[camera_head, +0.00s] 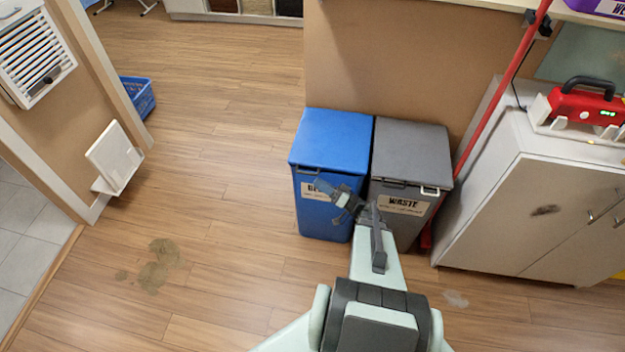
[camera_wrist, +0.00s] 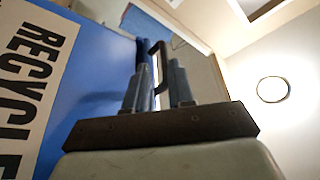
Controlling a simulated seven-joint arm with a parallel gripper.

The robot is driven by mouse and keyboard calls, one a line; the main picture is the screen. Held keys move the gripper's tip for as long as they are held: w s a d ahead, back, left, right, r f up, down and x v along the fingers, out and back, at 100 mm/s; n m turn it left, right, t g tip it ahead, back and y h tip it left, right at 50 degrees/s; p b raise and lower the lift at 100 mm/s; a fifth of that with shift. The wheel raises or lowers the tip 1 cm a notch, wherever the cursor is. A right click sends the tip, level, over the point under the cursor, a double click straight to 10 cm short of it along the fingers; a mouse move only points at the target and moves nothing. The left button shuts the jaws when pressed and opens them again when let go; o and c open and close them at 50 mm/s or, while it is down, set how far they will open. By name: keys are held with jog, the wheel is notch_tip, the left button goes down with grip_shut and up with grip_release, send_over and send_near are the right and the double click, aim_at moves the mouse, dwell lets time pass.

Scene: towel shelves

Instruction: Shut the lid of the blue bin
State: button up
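The blue bin (camera_head: 322,215) stands upright on the floor against a tan partition, with a RECYCLE label (camera_wrist: 38,85) on its front. Its blue lid (camera_head: 331,138) looks flat and down over the bin in the head view; a small gap cannot be ruled out. My gripper (camera_head: 325,188) is in front of the bin's upper front, below the lid's front edge, and covers part of the label. In the wrist view my gripper's two fingers (camera_wrist: 160,85) stand apart with a gap between them.
A grey WASTE bin (camera_head: 410,150) stands close against the blue bin's right side. A white cabinet (camera_head: 540,205) with a red case (camera_head: 585,103) and a red pole (camera_head: 500,85) are further right. Open wood floor with a brown stain (camera_head: 160,265) lies left.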

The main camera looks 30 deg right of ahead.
jog(key=v, duration=0.7)
jog(key=shift+s, duration=0.2)
jog(key=shift+d, duration=0.1)
dwell(0.4)
jog(key=s+a+f+m+g, duration=0.3)
jog(key=a+f+m+g, duration=0.2)
jog(key=f+m+g, duration=0.35)
jog(key=s+a+f+m+g+h, duration=0.1)
jog(key=s+a+f+g, duration=0.25)
jog(key=s, duration=0.25)
jog(key=s+a+f+m+g+h, duration=0.1)
jog(key=s+a+f+g, duration=0.25)
jog(key=s, duration=0.25)
jog(key=s+a+r+n+g+h, duration=0.1)
jog(key=s+a+n+g+h, duration=0.3)
jog(key=s+a+n+g, duration=0.25)
jog(key=s+a+r+n+g+h, duration=0.2)
jog(key=a+n, duration=0.4)
jog(key=a, duration=0.5)
jog(key=shift+a+r+n+g+h, duration=0.25)
jog(key=shift+g+h, duration=0.45)
jog(key=shift+h, duration=0.6)
